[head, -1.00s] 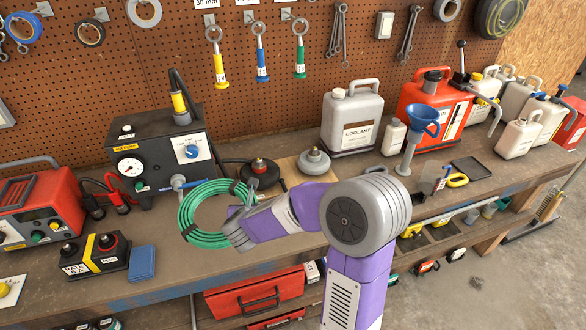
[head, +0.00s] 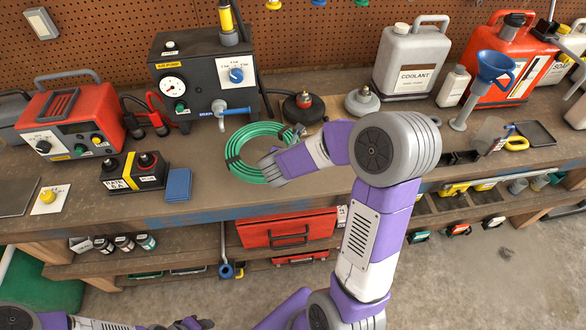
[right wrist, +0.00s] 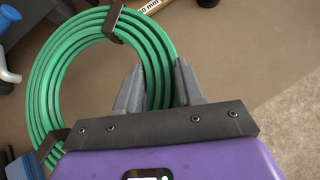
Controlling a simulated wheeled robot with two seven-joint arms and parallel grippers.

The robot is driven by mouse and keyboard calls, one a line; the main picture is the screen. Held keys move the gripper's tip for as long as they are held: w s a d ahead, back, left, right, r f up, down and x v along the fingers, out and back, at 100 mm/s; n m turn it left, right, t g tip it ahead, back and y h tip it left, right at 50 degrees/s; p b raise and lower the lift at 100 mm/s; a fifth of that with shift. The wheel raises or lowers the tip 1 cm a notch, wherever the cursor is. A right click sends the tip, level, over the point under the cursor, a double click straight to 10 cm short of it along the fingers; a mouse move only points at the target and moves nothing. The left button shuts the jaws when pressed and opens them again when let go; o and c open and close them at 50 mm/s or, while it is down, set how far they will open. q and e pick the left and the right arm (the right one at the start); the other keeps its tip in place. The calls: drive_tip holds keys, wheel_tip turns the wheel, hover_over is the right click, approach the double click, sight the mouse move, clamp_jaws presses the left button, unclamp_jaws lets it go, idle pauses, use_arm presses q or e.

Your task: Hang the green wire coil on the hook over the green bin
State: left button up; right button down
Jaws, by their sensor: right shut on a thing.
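The green wire coil (head: 234,155), a ring of several strands with dark ties, is at the front of the workbench, right of the blue pad. My right gripper (head: 268,165) is shut on its near right side. The right wrist view shows the fingers (right wrist: 158,82) on the strands of the coil (right wrist: 50,85). I cannot tell whether the coil touches the bench. A green shape (head: 45,295), possibly the green bin, is partly seen on the floor at lower left. The hook over it is not visible. My left gripper (head: 190,323) is partly cut off at the bottom edge.
The black air pump (head: 195,80) stands behind the coil, with the blue pad (head: 178,185) and black-yellow box (head: 135,172) to its left. A red charger (head: 70,120) is farther left. The coolant jug (head: 410,55) stands behind right. Red drawers (head: 285,230) are below.

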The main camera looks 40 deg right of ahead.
wheel_tip(320, 180, down, 5)
drive_tip(key=shift+w+f+b, duration=0.1)
drive_tip(key=shift+f+b, duration=0.1)
drive_tip(key=shift+b, duration=0.65)
drive_tip(key=c, duration=0.7)
unclamp_jaws()
drive_tip(key=p+v, duration=0.2)
drive_tip(key=v, duration=1)
drive_tip(key=shift+p, duration=0.3)
